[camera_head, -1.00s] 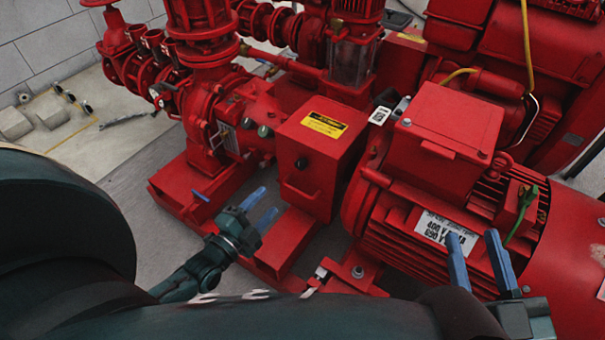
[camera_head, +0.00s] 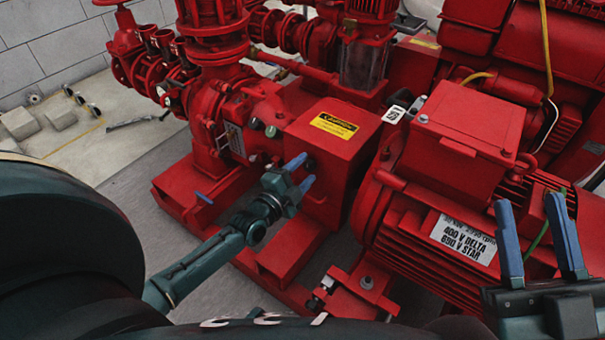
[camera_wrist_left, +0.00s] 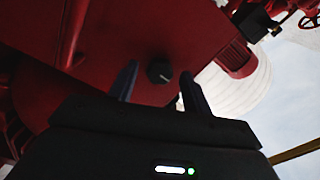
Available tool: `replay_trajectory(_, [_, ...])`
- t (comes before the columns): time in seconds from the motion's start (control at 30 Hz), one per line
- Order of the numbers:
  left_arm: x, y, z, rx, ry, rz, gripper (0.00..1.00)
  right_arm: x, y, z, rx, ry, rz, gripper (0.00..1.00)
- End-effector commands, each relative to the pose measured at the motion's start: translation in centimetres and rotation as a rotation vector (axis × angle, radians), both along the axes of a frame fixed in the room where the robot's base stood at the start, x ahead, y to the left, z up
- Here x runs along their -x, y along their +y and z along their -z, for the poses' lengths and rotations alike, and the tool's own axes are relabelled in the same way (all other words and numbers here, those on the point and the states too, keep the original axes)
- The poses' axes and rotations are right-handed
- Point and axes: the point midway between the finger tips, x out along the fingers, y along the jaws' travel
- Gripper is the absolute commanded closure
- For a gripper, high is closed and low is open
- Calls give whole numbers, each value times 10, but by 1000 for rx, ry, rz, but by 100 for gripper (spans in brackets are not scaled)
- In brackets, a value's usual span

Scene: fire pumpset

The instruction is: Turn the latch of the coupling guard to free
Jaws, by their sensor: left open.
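The coupling guard (camera_head: 345,145) is a red box with a yellow caution label on top, between the pump and the motor. Its latch, a small black knob (camera_wrist_left: 159,71), shows in the left wrist view on the guard's red face. My left gripper (camera_head: 301,172) is open in front of that face, its blue fingertips close to the knob. In the left wrist view the knob appears between the two fingers; I cannot tell whether they touch it. The guard's handle is hidden behind my left gripper. My right gripper (camera_head: 530,203) is open and empty in front of the motor.
The red motor (camera_head: 430,225) with its terminal box (camera_head: 465,125) stands right of the guard. The pump (camera_head: 215,110) and its pipes stand to the left. The red base frame (camera_head: 290,245) runs below.

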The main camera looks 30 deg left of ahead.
Motion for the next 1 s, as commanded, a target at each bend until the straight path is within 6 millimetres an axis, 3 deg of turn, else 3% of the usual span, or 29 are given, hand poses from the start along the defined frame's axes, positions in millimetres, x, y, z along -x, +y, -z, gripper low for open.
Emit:
replay_trajectory(0.17, [0, 0, 0, 0, 0, 0, 53, 0, 0, 0, 1, 0, 1, 64])
replay_trajectory(0.7, [1, 0, 0, 0, 0, 0, 96, 0, 0, 0, 0, 1, 0, 64])
replay_trajectory(1.0, [1, 0, -1, 42, 7, -1, 96, 0, 0, -2, -1, 13, -1, 64])
